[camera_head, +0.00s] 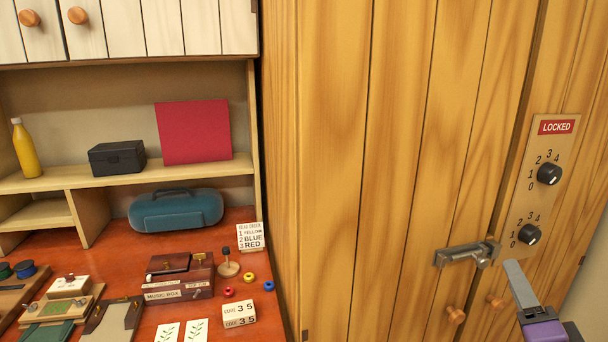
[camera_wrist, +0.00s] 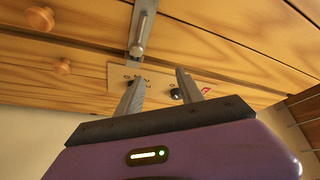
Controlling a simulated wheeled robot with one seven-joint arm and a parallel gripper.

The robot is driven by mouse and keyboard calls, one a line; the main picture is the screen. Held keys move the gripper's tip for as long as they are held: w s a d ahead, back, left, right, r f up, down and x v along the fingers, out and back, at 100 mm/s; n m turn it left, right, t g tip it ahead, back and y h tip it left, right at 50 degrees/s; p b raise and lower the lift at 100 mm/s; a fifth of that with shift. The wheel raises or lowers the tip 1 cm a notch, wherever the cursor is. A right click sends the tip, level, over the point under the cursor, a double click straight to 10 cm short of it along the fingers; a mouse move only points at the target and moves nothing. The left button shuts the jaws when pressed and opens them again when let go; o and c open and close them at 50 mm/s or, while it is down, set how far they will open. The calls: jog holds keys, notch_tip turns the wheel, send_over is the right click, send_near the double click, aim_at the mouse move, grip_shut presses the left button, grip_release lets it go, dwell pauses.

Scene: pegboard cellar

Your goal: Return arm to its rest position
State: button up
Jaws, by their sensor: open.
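My gripper (camera_head: 518,284) is at the lower right in the head view, in front of the wooden cabinet door (camera_head: 405,150) and just below its metal latch handle (camera_head: 468,254). In the wrist view my gripper (camera_wrist: 158,92) shows two grey fingers spread apart with nothing between them. The lock plate (camera_head: 545,180) on the cabinet carries a red "LOCKED" sign (camera_head: 556,127) and two black dials, an upper dial (camera_head: 549,174) and a lower dial (camera_head: 530,235). The latch handle (camera_wrist: 139,40) and part of the plate (camera_wrist: 118,75) lie beyond the fingers in the wrist view.
Left of the cabinet, a red-brown desk (camera_head: 235,275) holds a music box (camera_head: 180,276), a code block (camera_head: 239,314), small coloured beads and cards. A shelf (camera_head: 125,178) carries a yellow bottle (camera_head: 25,149) and a black box (camera_head: 117,158). Round wooden knobs (camera_head: 456,315) stick out below the latch.

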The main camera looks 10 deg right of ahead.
jog(key=s+a+f+n+g+y, duration=0.1)
jog(key=s+a+f+n+y, duration=0.1)
jog(key=s+a+f+n, duration=0.3)
jog(key=s+a+f+n+g+y, duration=0.1)
jog(key=s+a+f+n+y, duration=0.2)
jog(key=s+a+f+n, duration=0.3)
jog(key=s+a+f+n+g+y, duration=0.1)
jog(key=s+a+f+n+y, duration=0.2)
jog(key=s+a, duration=1)
jog(key=s+f+n, duration=0.3)
jog(key=s, duration=0.3)
jog(key=shift+s+g, duration=0.3)
jog(key=shift+s, duration=0.1)
jog(key=shift+a+f, duration=0.1)
